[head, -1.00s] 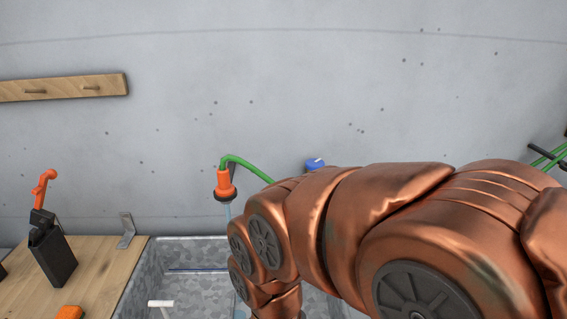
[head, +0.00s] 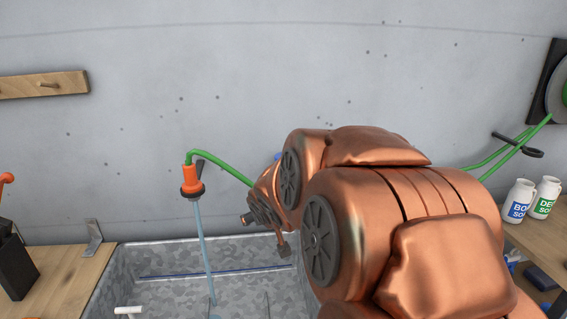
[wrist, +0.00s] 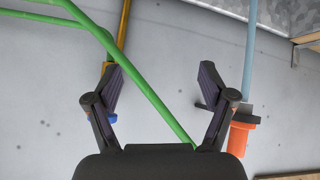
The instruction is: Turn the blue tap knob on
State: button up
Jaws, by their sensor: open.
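The blue tap knob (head: 278,156) is on the grey wall in the head view, mostly hidden behind my arm. In the wrist view a small part of the blue knob (wrist: 112,118) shows behind the left finger. My gripper (wrist: 160,78) is open with nothing held between its fingers. The knob lies at the left finger, not centred between the two; I cannot tell whether they touch. A green hose (head: 220,165) ends in an orange nozzle (head: 193,178). A pale blue stream (head: 203,240) runs from the nozzle down into the trough.
The galvanised trough (head: 130,270) stands below. The green hose (wrist: 140,80) crosses in front of the open jaws in the wrist view, near a yellow pipe (wrist: 124,25). The orange nozzle (wrist: 241,138) is beside the right finger. White bottles (head: 518,200) stand at right.

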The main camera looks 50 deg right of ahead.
jog(key=d+r+t+b, duration=0.2)
jog(key=d+r+t, duration=0.2)
jog(key=d+t, duration=0.15)
jog(key=d+r+t+b, duration=0.2)
jog(key=d+r+t, duration=0.2)
jog(key=d, duration=0.3)
jog(key=shift+n, duration=0.5)
jog(key=shift+x, duration=3.85)
jog(key=shift+s+d, duration=0.1)
jog(key=shift+d, duration=0.05)
jog(key=c, duration=1.2)
jog(key=shift+o, duration=0.2)
jog(key=shift+r+p, duration=0.1)
jog(key=shift+p, duration=0.5)
